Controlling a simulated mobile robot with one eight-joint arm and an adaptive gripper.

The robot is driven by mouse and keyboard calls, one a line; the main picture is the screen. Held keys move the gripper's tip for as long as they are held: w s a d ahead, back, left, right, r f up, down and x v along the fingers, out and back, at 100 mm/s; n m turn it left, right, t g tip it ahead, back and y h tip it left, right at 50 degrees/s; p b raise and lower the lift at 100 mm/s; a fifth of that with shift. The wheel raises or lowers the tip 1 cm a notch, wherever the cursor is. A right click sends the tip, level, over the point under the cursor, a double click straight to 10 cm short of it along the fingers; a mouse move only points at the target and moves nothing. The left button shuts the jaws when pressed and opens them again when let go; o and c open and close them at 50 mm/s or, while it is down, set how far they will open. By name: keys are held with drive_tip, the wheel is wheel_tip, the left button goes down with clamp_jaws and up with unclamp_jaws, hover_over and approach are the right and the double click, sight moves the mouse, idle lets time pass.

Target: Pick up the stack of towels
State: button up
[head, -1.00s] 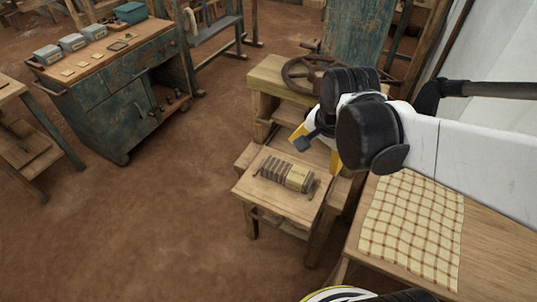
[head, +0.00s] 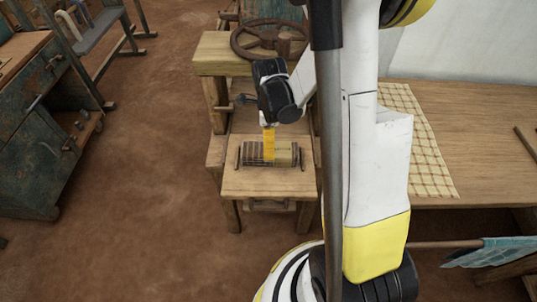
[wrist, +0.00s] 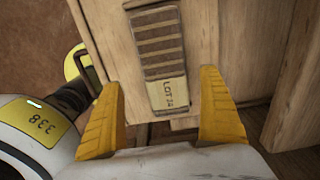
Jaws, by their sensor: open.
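A ribbed grey-brown bundle with a tan band, which looks like the stack of towels (head: 288,153), lies on a small wooden stand (head: 262,184). Dark upright pieces stand at its two ends. In the wrist view the stack (wrist: 160,42) shows its layers and a label reading "LOT 24" or similar. My gripper (head: 269,148) is over the stand, with one yellow finger in front of the stack in the head view. In the wrist view both fingers of my gripper (wrist: 161,80) are apart, one on each side of the stack's labelled end. Nothing is held; contact cannot be told.
A wooden frame with a handwheel (head: 268,40) stands behind the stand. A bench (head: 490,150) with a checked cloth (head: 425,145) is to the right. A blue-green cabinet (head: 30,120) is at the left. The brown floor in front and to the left is clear.

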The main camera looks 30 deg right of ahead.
drive_tip(key=f+b, duration=0.2)
drive_tip(key=f, duration=0.1)
drive_tip(key=f+b, duration=0.1)
drive_tip(key=f, duration=0.1)
drive_tip(key=shift+w+d+f, duration=0.2)
drive_tip(key=shift+w+d, duration=0.05)
drive_tip(key=shift+r, duration=0.1)
drive_tip(key=c, duration=1.4)
drive_tip(key=shift+r, duration=0.1)
wheel_tip(320, 180, up, 5)
drive_tip(key=p, duration=0.3)
drive_tip(key=shift+d, duration=0.1)
drive_tip(key=s+d+r+p, duration=0.1)
drive_tip(key=d+r, duration=0.1)
drive_tip(key=d, duration=0.1)
drive_tip(key=s+d+r+p, duration=0.1)
drive_tip(key=d+r, duration=0.1)
drive_tip(key=d, duration=0.2)
drive_tip(key=s+d+r+p, duration=0.1)
drive_tip(key=d, duration=0.3)
drive_tip(key=shift+r+p, duration=0.35)
drive_tip(key=shift+r, duration=0.05)
